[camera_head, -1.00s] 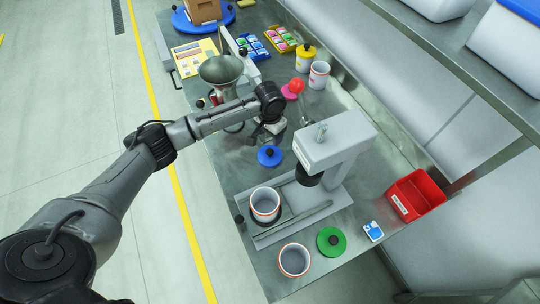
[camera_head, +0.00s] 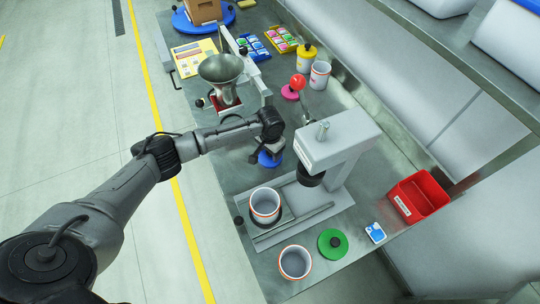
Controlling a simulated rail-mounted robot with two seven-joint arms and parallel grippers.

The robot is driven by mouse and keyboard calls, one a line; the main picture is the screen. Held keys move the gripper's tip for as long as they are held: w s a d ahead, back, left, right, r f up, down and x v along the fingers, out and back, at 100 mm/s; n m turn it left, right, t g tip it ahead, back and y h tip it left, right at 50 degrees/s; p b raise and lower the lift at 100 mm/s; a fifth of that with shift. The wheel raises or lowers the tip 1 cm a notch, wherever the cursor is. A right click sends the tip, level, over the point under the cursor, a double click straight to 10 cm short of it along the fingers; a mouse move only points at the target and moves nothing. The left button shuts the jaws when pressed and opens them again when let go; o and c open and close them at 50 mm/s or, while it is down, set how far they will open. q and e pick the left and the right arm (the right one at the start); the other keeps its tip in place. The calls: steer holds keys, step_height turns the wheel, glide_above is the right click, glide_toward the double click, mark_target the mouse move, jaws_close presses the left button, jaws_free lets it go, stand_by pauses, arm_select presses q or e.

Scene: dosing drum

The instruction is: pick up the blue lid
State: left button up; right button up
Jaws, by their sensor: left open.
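The blue lid (camera_head: 268,160) is a small disc lying on the steel bench, left of the grey press. My left gripper (camera_head: 268,152) is directly above it, pointing down, open, and covers the lid's middle and knob. Whether the fingers touch the lid cannot be told. My right gripper is not in the view.
The grey press (camera_head: 340,138) stands just right, with a white cup (camera_head: 265,203) on its base. Another cup (camera_head: 295,262), a green lid (camera_head: 332,243) and a red bin (camera_head: 418,196) are nearer. A metal funnel (camera_head: 221,69) stands behind the arm.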

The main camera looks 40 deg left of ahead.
arm_select(q)
steer(key=shift+c, duration=0.2)
steer(key=c, duration=0.9)
steer(key=shift+c, duration=0.2)
